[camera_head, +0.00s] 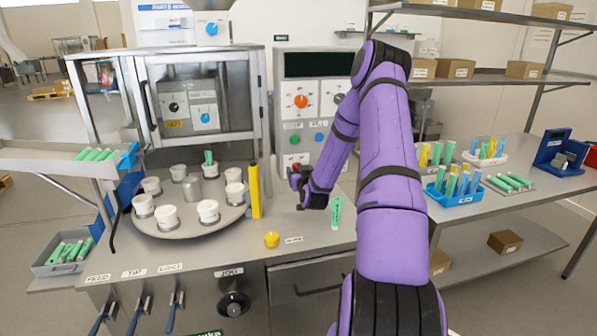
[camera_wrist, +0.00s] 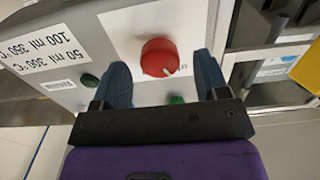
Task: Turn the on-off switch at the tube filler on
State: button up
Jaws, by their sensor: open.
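The red rotary switch (camera_wrist: 160,57) sits on the light panel of the tube filler in the wrist view. It has a white mark pointing toward the lower right of that view, and a partly hidden label beside it. My gripper (camera_wrist: 162,76) is open, with one dark finger on each side of the switch in the picture. No contact with the switch is visible. In the head view my gripper (camera_head: 297,178) is low in front of the filler's control panel (camera_head: 308,127), and the red switch (camera_head: 297,166) shows just above it, partly hidden.
A yellow post (camera_head: 254,190) and a round carousel (camera_head: 190,225) with white cups stand to the left. A green tube (camera_head: 336,212) stands right of my gripper.

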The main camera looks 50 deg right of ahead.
jog(key=shift+w+d, duration=0.35)
jog(key=shift+w, duration=0.2)
jog(key=c, duration=0.9)
jog(key=shift+c, duration=0.2)
jog(key=shift+m, duration=0.4)
jog(key=m, duration=1.1)
jog(key=shift+m, duration=0.3)
